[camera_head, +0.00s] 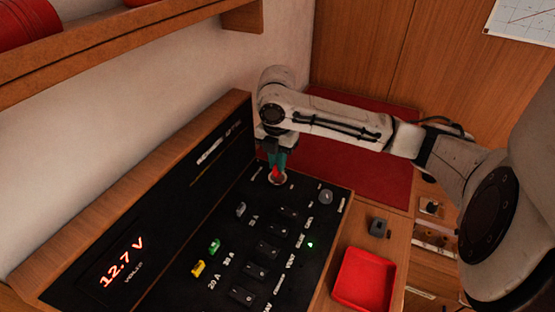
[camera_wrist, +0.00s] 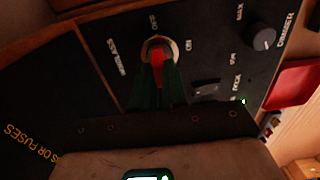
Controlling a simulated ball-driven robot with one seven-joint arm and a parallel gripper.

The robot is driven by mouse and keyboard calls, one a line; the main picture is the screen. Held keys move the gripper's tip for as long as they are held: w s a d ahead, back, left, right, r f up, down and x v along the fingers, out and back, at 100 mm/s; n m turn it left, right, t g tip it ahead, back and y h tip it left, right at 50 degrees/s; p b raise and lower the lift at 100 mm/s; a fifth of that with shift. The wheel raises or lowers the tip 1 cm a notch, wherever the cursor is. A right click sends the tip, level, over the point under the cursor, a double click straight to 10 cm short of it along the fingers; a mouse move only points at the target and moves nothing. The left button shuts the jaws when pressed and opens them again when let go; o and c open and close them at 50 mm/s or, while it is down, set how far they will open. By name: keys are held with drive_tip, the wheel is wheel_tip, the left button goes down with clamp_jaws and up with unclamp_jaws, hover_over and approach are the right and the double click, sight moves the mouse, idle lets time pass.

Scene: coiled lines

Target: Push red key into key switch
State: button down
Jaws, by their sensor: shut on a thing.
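The red key (camera_head: 276,171) is upright between the fingers of my gripper (camera_head: 275,160), over the round key switch (camera_head: 278,180) on the black panel. My gripper (camera_wrist: 158,85) has green fingers shut on the key. The key's lower end is hidden, so I cannot tell how deep it sits in the switch.
The black panel (camera_head: 225,235) carries several rocker switches, a yellow fuse (camera_head: 198,269), a green fuse (camera_head: 214,246) and a grey knob (camera_head: 326,197). A red tray (camera_head: 362,279) lies on the wood at the right. A wooden shelf (camera_head: 120,52) overhangs at upper left.

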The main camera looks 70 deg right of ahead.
drive_tip(key=shift+f+b, duration=0.4)
drive_tip(key=shift+f, duration=0.2)
idle(0.8)
drive_tip(key=c, duration=1.1)
unclamp_jaws()
drive_tip(key=shift+r, duration=0.1)
wheel_tip(320, 180, up, 11)
drive_tip(key=shift+f, duration=0.2)
